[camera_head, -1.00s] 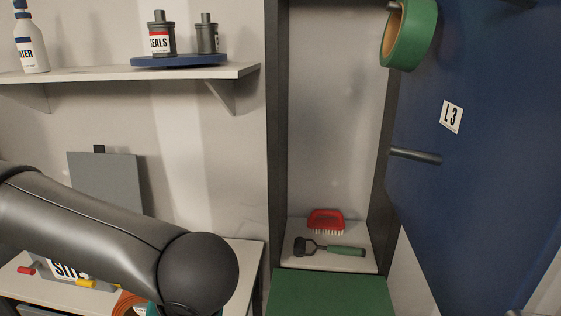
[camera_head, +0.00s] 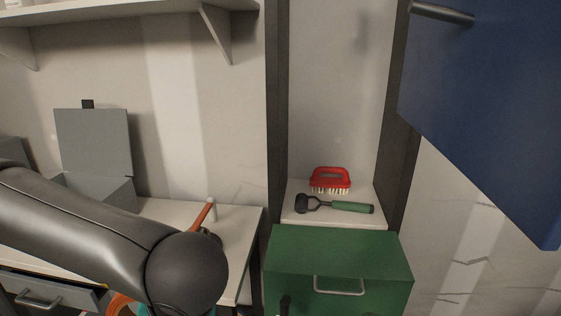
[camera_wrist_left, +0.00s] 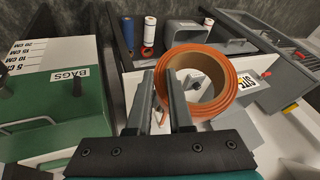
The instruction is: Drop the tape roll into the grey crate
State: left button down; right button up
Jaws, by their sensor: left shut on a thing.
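In the left wrist view, an orange tape roll (camera_wrist_left: 222,72) with a brown cardboard core is held at its near-left side by my left gripper (camera_wrist_left: 162,88). The fingers are shut on its wall, and the roll is up off the surfaces below. In the head view my left forearm covers most of the gripper; only an orange bit of the roll (camera_head: 120,303) shows at the bottom edge. A grey open-topped container (camera_wrist_left: 185,33) stands beyond the roll in the left wrist view; I cannot tell whether it is the grey crate. My right gripper is not seen.
A green cabinet (camera_head: 338,252) with a handle stands at centre right, below a red brush (camera_head: 330,179) and a green-handled tool (camera_head: 350,207). A blue panel (camera_head: 490,110) hangs at right. A grey lidded box (camera_head: 95,190) stands on the pale bench (camera_head: 240,225) at left.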

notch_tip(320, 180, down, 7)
jog(key=b, duration=0.6)
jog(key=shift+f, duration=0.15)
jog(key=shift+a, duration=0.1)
